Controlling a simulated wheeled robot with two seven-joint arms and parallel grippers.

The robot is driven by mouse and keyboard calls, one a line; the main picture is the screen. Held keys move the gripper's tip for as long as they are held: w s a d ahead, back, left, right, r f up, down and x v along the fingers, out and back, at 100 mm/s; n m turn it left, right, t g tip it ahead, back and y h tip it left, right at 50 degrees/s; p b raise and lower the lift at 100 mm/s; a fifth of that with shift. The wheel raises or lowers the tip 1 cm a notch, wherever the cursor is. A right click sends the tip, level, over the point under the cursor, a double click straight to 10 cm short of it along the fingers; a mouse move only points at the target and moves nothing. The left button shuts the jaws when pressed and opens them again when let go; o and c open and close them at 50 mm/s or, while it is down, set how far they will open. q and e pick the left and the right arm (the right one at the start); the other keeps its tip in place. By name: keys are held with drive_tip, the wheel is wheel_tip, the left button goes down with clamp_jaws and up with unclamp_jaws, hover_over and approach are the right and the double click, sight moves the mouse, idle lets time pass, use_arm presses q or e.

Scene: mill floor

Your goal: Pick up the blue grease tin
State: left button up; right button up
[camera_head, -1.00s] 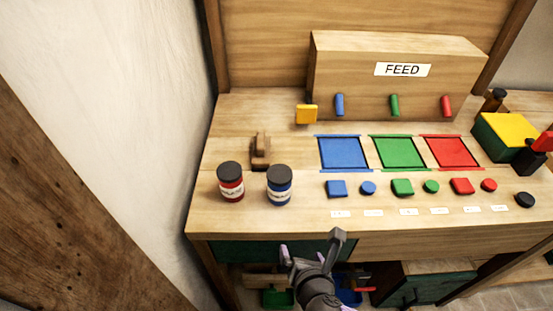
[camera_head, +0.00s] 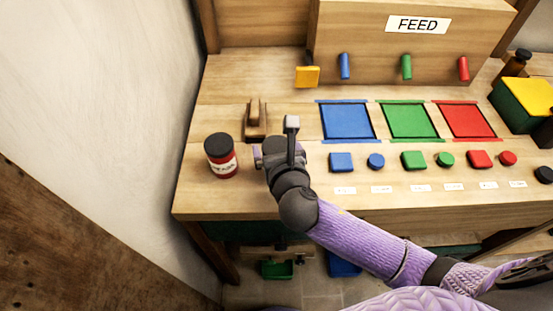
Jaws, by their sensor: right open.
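My right gripper (camera_head: 274,148) is over the bench top, at the spot where the blue grease tin stood in the earlier view. Its two fingers are apart, one on each side of a dark shape. The gripper and wrist hide the blue tin, and I cannot tell whether any of its dark lid shows between the fingers. I cannot tell whether the fingers touch it. My left gripper is not in view.
A red tin with a black lid (camera_head: 221,156) stands close to the left of the gripper. A small wooden stand (camera_head: 255,122) is just behind. Blue (camera_head: 347,121), green (camera_head: 408,120) and red (camera_head: 466,120) squares and several buttons lie to the right.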

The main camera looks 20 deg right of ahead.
drive_tip(key=c, duration=1.3)
